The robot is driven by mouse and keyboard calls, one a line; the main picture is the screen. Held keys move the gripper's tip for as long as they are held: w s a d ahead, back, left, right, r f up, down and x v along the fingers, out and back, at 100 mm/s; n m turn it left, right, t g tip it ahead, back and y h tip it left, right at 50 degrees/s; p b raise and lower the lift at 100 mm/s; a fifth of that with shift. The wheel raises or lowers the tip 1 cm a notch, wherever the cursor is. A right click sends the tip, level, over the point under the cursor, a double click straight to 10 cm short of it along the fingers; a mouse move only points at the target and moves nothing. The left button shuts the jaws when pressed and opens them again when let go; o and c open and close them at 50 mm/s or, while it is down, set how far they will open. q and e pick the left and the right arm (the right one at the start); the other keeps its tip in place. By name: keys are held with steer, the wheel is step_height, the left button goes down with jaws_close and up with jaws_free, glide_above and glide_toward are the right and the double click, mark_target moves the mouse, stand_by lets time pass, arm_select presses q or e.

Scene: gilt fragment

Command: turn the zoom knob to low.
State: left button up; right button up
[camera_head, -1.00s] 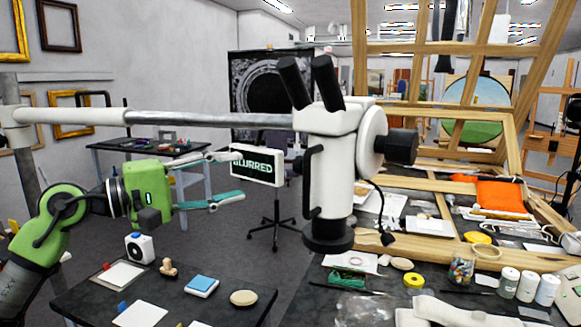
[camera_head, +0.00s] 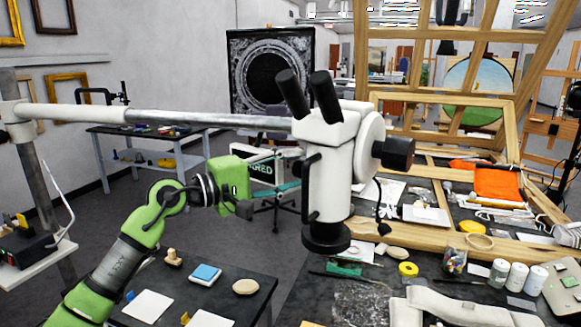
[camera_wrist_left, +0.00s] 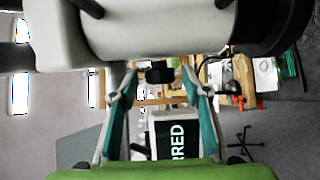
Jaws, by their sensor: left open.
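The white microscope (camera_head: 329,185) hangs from a grey boom arm, with two black eyepieces on top. A large black knob (camera_head: 395,152) sticks out of its right side. In the left wrist view a small black knob (camera_wrist_left: 160,72) shows between my fingertips, below the microscope's pale body (camera_wrist_left: 150,30); I cannot tell which knob is the zoom knob. My left gripper (camera_head: 298,170) is open, its teal fingers reaching to the microscope's left side. Contact is not clear.
The boom (camera_head: 210,119) runs above my left arm. A dark table (camera_head: 225,300) with a blue block and pale pieces lies below. A workbench right of the microscope holds jars (camera_head: 508,275), yellow tape (camera_head: 408,269) and wooden frames.

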arm_select(q)
steer(key=c, duration=1.1)
steer(key=shift+o, duration=0.2)
steer(key=shift+r+n+g+y+p, duration=0.3)
steer(key=shift+r+g+y+p, duration=0.25)
steer(key=shift+p, duration=0.45)
steer(key=g+y+p, duration=0.1)
steer(key=p, duration=0.1)
steer(key=n+g+y+p, duration=0.1)
steer(key=y+p, duration=0.1)
steer(key=shift+w+d+r+g, duration=0.1)
steer(key=shift+r+g, duration=0.1)
steer(key=shift+g, duration=0.15)
steer(key=shift+f+g+y+p, duration=0.1)
steer(key=shift+g+y+p, duration=0.25)
steer(key=shift+p, duration=0.2)
